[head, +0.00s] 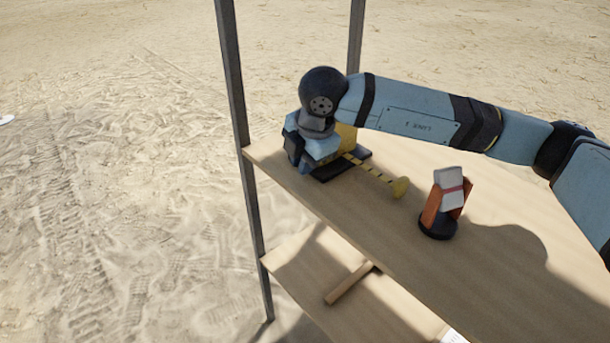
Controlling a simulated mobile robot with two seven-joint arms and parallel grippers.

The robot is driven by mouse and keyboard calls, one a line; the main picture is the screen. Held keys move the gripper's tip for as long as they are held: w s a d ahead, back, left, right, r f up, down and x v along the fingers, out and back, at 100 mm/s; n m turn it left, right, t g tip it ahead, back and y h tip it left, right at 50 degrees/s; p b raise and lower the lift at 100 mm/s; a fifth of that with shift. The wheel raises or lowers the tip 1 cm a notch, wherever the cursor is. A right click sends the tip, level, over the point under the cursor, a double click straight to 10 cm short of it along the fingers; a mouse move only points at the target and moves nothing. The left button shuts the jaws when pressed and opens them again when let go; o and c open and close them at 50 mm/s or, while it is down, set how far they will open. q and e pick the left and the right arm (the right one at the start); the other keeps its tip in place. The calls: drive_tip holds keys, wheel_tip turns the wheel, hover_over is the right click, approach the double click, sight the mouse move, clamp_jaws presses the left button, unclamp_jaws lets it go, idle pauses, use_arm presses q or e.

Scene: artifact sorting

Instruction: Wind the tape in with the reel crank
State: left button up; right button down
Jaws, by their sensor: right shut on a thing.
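The tape (371,168) is a thin yellow strip with black marks. The yellow reel (346,137) stands on a dark base (343,165) near the table's left corner, mostly hidden behind my right gripper. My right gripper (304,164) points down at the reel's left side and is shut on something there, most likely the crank. The crank itself is hidden by the gripper. My left gripper is not in view.
An orange holder with a black round foot (438,222) carries a pale block with a red band (449,188), right of the tape end. The wooden table top (400,255) is clear in front. A lower shelf (310,262) holds a wooden bar (349,283). Dark posts rise at the left and back.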

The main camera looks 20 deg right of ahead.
drive_tip(key=shift+w+f+t+b, duration=0.15)
drive_tip(key=shift+t+b, duration=0.25)
drive_tip(key=shift+b, duration=0.4)
drive_tip(key=c, duration=1.1)
unclamp_jaws()
drive_tip(key=p+v, duration=0.1)
drive_tip(key=v, duration=1.2)
drive_tip(key=shift+d+r, duration=0.25)
drive_tip(key=shift+r, duration=0.1)
